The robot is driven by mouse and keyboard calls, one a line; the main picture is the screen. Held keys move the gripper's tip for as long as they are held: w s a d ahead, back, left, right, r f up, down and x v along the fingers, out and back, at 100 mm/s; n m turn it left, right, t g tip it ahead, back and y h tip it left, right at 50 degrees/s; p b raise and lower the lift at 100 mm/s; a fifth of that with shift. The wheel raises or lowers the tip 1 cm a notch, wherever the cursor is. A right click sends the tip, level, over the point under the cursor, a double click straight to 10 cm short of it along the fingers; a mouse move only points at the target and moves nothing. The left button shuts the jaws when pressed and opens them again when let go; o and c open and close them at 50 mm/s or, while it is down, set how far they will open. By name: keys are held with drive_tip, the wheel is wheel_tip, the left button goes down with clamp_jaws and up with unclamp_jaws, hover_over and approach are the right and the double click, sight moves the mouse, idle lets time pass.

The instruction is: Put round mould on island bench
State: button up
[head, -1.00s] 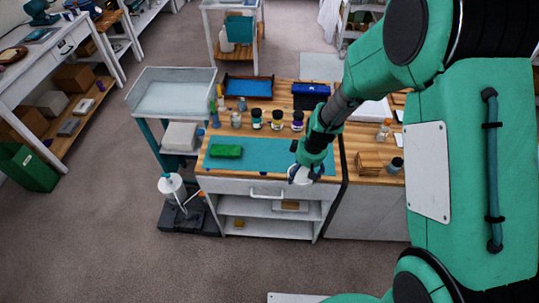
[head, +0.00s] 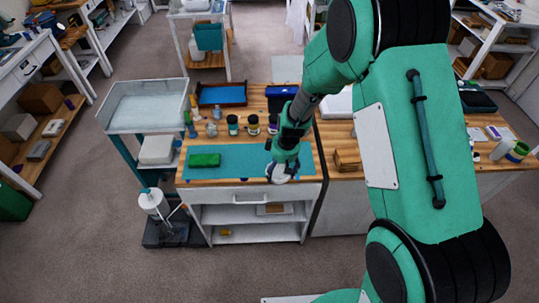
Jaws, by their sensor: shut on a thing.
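My gripper (head: 281,172) is shut on a small whitish, rounded thing at the front edge of a bench. It fits the round mould, but it is small and mostly covered by the gripper, so its shape is unclear. The bench (head: 197,174) has a wooden top, a teal mat (head: 232,155) and a white drawer front. The gripper is over the mat's front right part. I cannot tell whether the held thing touches the bench.
Several jars, including a dark-lidded one (head: 233,125), and a blue tray (head: 222,95) stand behind. A white-topped cart (head: 147,105) adjoins the left side. Wooden blocks (head: 347,160) sit to the right. The mat's middle is clear.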

hover_over(271, 159)
drive_tip(key=shift+d+f, duration=0.1)
drive_tip(key=shift+f, duration=0.45)
drive_tip(key=shift+f, duration=1.75)
drive_tip(key=shift+s+f, duration=0.1)
drive_tip(key=shift+f, duration=0.05)
drive_tip(key=o, duration=1.2)
drive_tip(key=r, duration=0.4)
drive_tip(key=d+r, duration=0.1)
drive_tip(key=r, duration=0.3)
drive_tip(key=s+r, duration=0.1)
drive_tip(key=r, duration=0.3)
drive_tip(key=shift+s+d+r, duration=0.1)
drive_tip(key=shift+d, duration=0.05)
